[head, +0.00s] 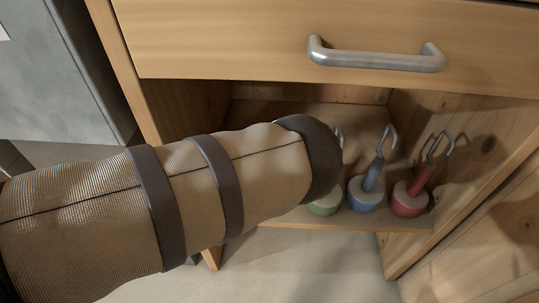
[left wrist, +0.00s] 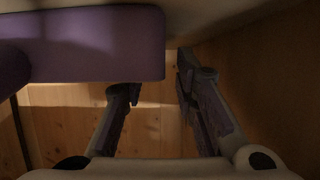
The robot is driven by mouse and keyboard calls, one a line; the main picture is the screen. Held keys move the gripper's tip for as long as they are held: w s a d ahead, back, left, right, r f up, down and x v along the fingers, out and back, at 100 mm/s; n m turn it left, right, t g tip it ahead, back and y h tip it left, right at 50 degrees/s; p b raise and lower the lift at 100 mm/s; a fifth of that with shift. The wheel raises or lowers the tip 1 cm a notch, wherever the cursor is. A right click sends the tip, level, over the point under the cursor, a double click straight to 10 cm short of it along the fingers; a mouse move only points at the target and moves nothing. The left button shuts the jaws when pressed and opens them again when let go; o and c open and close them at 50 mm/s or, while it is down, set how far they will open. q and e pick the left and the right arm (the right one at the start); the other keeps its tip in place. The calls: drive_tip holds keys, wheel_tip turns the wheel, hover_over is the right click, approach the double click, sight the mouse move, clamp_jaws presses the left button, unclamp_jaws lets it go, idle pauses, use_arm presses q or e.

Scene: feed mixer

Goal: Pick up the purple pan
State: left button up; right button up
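The purple pan shows only in part, as a smooth purple piece (left wrist: 95,45) across the upper left of the left wrist view; its full shape is cut off by the frame. My left gripper (left wrist: 158,88) has its two fingers apart with nothing between them. The left fingertip is just below the purple piece in the picture, near its right end; I cannot tell if they touch. In the head view, my sleeved left arm reaches into the open cabinet and hides its gripper. No purple pan shows there. My right gripper is in neither view.
A wooden cabinet shelf (head: 270,219) holds a green weight (head: 325,208), a blue weight (head: 366,196) and a red weight (head: 409,201), with hooks on top. Above is a drawer front with a metal handle (head: 376,58). Wooden side walls bound the opening.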

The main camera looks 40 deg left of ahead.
use_arm(q)
drive_tip(key=shift+w+a+f+b, duration=0.35)
drive_tip(key=shift+w+f, duration=0.15)
drive_tip(key=shift+f, duration=0.15)
drive_tip(key=shift+w+a, duration=0.15)
drive_tip(key=shift+w, duration=0.05)
drive_tip(key=shift+r, duration=0.25)
clamp_jaws()
